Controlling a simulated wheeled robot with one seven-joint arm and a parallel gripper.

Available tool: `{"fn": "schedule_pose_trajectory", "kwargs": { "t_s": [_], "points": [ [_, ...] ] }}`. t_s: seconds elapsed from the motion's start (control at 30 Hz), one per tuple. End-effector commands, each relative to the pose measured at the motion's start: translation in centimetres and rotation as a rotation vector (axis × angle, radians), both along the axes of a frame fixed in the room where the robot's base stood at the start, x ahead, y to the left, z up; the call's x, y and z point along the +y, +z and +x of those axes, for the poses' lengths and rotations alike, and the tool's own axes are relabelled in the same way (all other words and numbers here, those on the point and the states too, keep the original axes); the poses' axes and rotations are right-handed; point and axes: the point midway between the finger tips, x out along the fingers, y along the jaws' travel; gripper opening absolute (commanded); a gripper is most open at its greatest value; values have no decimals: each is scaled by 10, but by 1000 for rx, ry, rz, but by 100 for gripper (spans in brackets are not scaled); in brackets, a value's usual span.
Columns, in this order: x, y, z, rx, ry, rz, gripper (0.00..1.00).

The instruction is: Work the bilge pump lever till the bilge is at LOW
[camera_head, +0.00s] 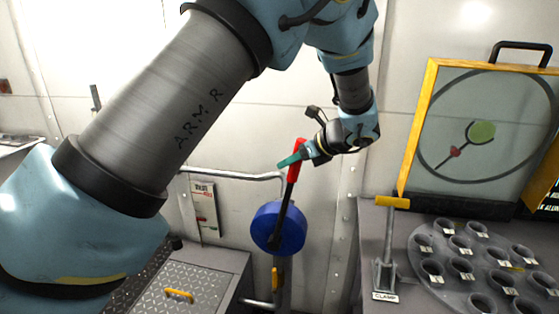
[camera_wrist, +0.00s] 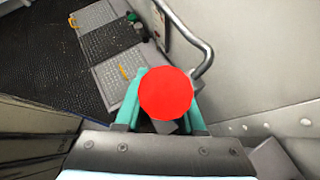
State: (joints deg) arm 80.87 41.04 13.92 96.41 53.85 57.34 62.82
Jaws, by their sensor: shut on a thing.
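The bilge pump lever (camera_head: 293,165) has a red grip and a dark rod that runs down to a blue round pump body (camera_head: 266,229). The lever stands near upright, its top leaning a little to the right. My gripper (camera_head: 288,161) is shut on the red grip, with its teal fingers around it. In the wrist view the red end of the lever (camera_wrist: 166,93) sits between my two fingers (camera_wrist: 164,112). A small sign or gauge (camera_head: 203,210) is on the wall left of the pump; its text is too small to read.
A grey pipe (camera_head: 228,174) runs along the wall behind the lever. A treadplate box (camera_head: 190,285) with a yellow handle stands at lower left. At right are a bench with a yellow-topped clamp (camera_head: 391,235), a tray of holes (camera_head: 425,240) and a yellow-framed dial panel (camera_head: 416,130).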

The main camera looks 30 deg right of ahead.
Motion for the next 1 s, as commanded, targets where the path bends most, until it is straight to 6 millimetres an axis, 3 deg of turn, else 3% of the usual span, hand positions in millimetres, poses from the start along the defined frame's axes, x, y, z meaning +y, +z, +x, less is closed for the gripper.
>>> {"fn": "schedule_pose_trajectory", "kwargs": {
  "t_s": [0.33, 0.9, 0.93, 1.0],
  "points": [
    [-32, -11, -28, -107, -4, 114, 0],
    [-37, -15, -35, -127, -1, 138, 0],
    [-37, -15, -35, -127, -1, 138, 40],
    [-37, -15, -35, -127, -1, 138, 47]
  ]
}}
